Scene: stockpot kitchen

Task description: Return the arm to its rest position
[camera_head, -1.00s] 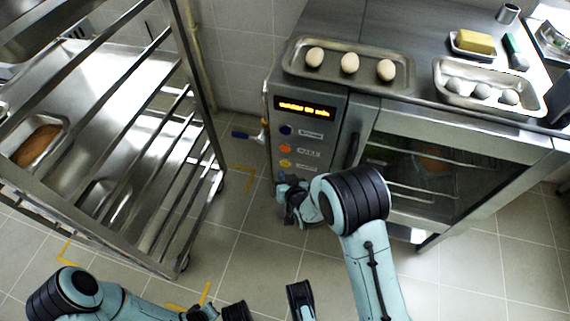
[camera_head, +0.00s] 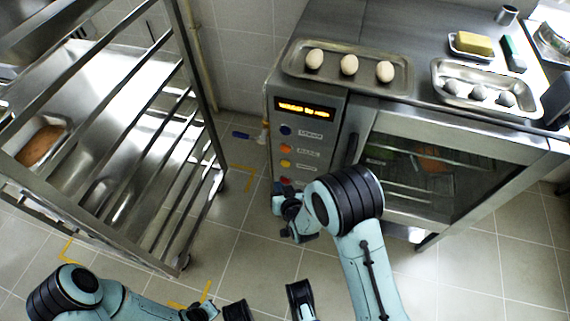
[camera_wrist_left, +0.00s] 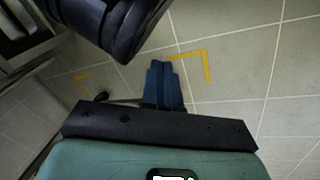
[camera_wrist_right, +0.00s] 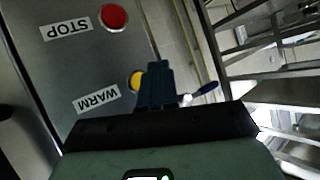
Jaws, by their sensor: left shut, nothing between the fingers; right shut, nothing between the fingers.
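My right gripper (camera_head: 290,207) is in front of the lower part of the oven's control panel (camera_head: 306,128). Its fingers (camera_wrist_right: 155,84) are shut and empty in the right wrist view. There they overlap the yellow button (camera_wrist_right: 137,80) by the WARM label, with the red button (camera_wrist_right: 113,17) by the STOP label above left. I cannot tell whether they touch the panel. My left arm (camera_head: 75,295) is low at the left of the head view. My left gripper (camera_wrist_left: 164,85) is shut and empty above the tiled floor in the left wrist view.
The oven (camera_head: 455,160) has a glass door and a lit display. On its top are a tray with eggs (camera_head: 349,65), a second tray (camera_head: 490,90) and butter (camera_head: 474,43). A metal rack (camera_head: 185,130) stands at left, with open floor (camera_head: 240,265) between.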

